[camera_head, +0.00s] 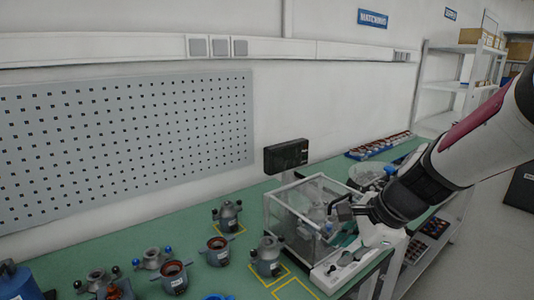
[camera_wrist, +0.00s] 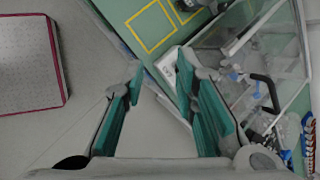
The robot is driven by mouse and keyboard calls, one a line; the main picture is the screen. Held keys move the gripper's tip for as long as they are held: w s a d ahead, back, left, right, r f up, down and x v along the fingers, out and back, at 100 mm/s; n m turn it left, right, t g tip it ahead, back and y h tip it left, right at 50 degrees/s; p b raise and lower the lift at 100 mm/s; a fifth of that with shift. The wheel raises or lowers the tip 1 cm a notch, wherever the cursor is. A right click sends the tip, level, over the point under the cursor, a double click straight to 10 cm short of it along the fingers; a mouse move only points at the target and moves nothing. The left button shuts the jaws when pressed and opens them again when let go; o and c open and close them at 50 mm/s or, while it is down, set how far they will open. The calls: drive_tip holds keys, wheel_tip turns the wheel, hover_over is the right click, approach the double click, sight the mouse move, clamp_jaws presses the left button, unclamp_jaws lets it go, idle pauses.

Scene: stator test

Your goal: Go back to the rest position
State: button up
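My gripper (camera_wrist: 160,78) shows in the wrist view with its two teal-padded fingers spread apart and nothing between them. Below the fingertips are grey floor and the green table edge. In the head view the dark end of my arm (camera_head: 388,207) is at the right, in front of the clear-walled test box (camera_head: 283,221), and hides part of it. The box also shows at the right of the wrist view (camera_wrist: 228,28), with a black handle (camera_wrist: 268,92). My fingers appear apart from the box. The fingertips are hard to make out in the head view.
Several grey stators, one of them (camera_head: 267,257), stand on the green table (camera_head: 205,283) left of the box. Yellow outlines (camera_wrist: 151,25) mark the table. A dark display (camera_head: 286,156) stands behind the box. White shelves (camera_head: 440,93) are at the back right. Open floor lies beyond the table's front edge.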

drive_tip(key=s+d+r+n+h, duration=0.1)
drive_tip(key=s+r+n, duration=0.3)
drive_tip(key=s+n, duration=0.5)
drive_tip(key=s+d+r+n+h, duration=0.2)
drive_tip(key=s+r+n, duration=0.2)
drive_tip(key=s+n, duration=0.4)
drive_tip(key=s, duration=0.4)
drive_tip(key=shift+n+h, duration=0.3)
drive_tip(key=shift+n, duration=0.1)
drive_tip(key=shift+o, duration=0.4)
drive_tip(key=shift+r, duration=0.1)
